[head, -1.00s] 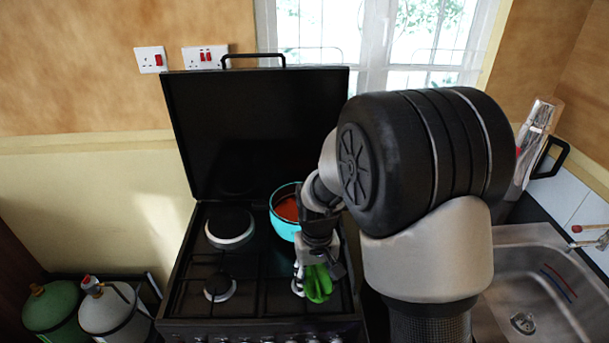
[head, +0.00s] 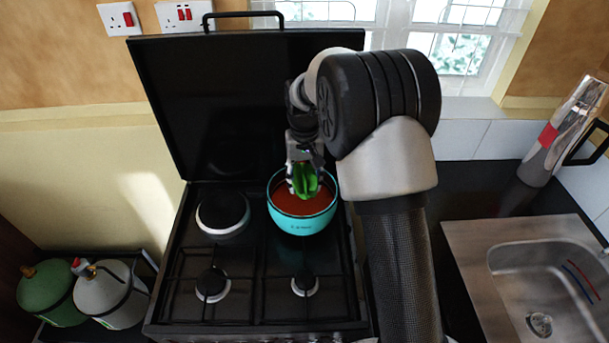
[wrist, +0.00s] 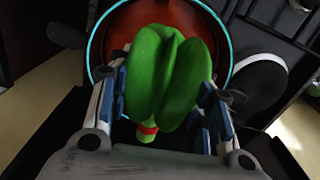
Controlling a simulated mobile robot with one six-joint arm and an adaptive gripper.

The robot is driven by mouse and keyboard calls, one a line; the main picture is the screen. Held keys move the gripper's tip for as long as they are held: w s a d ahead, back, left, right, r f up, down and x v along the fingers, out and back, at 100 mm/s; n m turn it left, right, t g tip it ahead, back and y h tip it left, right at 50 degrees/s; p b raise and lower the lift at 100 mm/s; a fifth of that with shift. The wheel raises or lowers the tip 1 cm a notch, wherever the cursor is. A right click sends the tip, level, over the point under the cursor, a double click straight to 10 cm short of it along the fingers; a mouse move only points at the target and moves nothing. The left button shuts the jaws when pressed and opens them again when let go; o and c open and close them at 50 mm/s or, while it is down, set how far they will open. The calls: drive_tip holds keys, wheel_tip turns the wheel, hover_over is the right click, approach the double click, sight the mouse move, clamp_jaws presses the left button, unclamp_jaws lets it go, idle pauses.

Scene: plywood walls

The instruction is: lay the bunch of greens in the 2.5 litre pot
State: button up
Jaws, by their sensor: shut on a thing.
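The turquoise pot (head: 301,226) stands on the back right burner of the stove, with a flat orange-red surface inside. It also shows in the wrist view, where its turquoise rim (wrist: 226,42) surrounds the greens from behind. The bunch of greens (head: 306,183) is bright green with a red band near its stem end. In the wrist view the greens (wrist: 165,75) sit between the fingers. My gripper (head: 303,170) is shut on the greens and holds them over the pot's opening. I cannot tell whether the leaves touch the contents.
The stove's black lid (head: 225,105) stands raised behind the pot. The back left burner (head: 223,212) and both front burners are empty. A sink (head: 560,275) is at the right, a silver flask-like object (head: 565,130) behind it. Two gas cylinders (head: 112,295) stand at left.

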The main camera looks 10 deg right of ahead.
sight(305, 173)
wheel_tip(305, 173, down, 4)
drive_tip(key=b, duration=0.2)
drive_tip(key=shift+w+f+b, duration=0.1)
drive_tip(key=shift+f+b, duration=0.05)
drive_tip(key=shift+b, duration=0.2)
drive_tip(key=o, duration=1.2)
wheel_tip(305, 173, up, 12)
drive_tip(key=shift+f, duration=0.1)
drive_tip(key=shift+r, duration=0.2)
